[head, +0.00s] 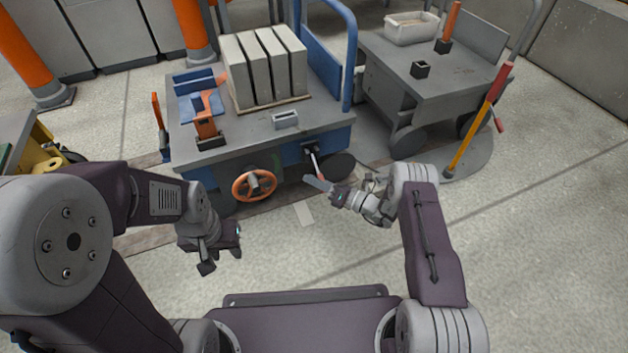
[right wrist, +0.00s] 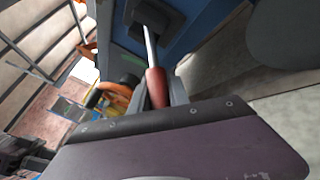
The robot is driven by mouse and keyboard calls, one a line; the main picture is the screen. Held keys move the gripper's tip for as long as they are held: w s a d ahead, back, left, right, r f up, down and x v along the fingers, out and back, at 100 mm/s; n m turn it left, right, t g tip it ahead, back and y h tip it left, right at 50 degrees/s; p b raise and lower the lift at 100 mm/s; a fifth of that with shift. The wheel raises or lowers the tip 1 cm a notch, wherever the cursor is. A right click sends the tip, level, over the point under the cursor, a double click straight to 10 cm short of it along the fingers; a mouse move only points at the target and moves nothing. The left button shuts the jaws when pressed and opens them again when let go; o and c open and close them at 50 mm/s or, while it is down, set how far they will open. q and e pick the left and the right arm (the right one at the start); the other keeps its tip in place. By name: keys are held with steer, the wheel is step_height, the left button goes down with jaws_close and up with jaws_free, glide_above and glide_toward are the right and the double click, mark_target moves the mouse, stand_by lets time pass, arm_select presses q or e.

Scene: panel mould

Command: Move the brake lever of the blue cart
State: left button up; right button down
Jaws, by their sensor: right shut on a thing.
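The blue cart (head: 262,140) stands at the upper middle of the head view, grey-topped with blue sides. Its brake lever (head: 316,161) sticks out from a dark mount on the near side, right of an orange handwheel. In the right wrist view the lever (right wrist: 151,48) has a pale metal rod and a red grip (right wrist: 157,86). My right gripper (head: 321,182) is shut on the red grip, with a finger on either side of it. My left gripper (head: 222,254) is open and empty, in front of the cart and left of the lever.
The orange handwheel (head: 254,186) is on the cart's near side. Grey slabs (head: 265,66) and an orange-and-blue clamp (head: 207,115) sit on its top. A grey cart (head: 440,75) and a red-and-yellow lever (head: 479,120) stand to the right. The floor between is clear.

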stand_by(0.7)
steer(key=shift+s+d+r+m+g+h+p, duration=0.1)
steer(key=shift+s+r+m+g+h+p, duration=0.4)
steer(key=shift+p, duration=1.8)
steer(key=shift+s+d+r+m+g+h+p, duration=0.15)
steer(key=shift+r+m+g+h+p, duration=0.65)
steer(key=shift+p, duration=1.5)
steer(key=shift+s+r+m+g+h+p, duration=0.35)
steer(key=shift+r+g+h+p, duration=0.5)
steer(key=shift+p, duration=1.45)
steer(key=shift+r, duration=0.1)
steer(key=c, duration=1.3)
jaws_free()
steer(key=shift+w, duration=0.1)
steer(key=shift+o, duration=0.2)
steer(key=p+v, duration=0.5)
steer(key=v, duration=0.4)
steer(key=shift+d, duration=0.15)
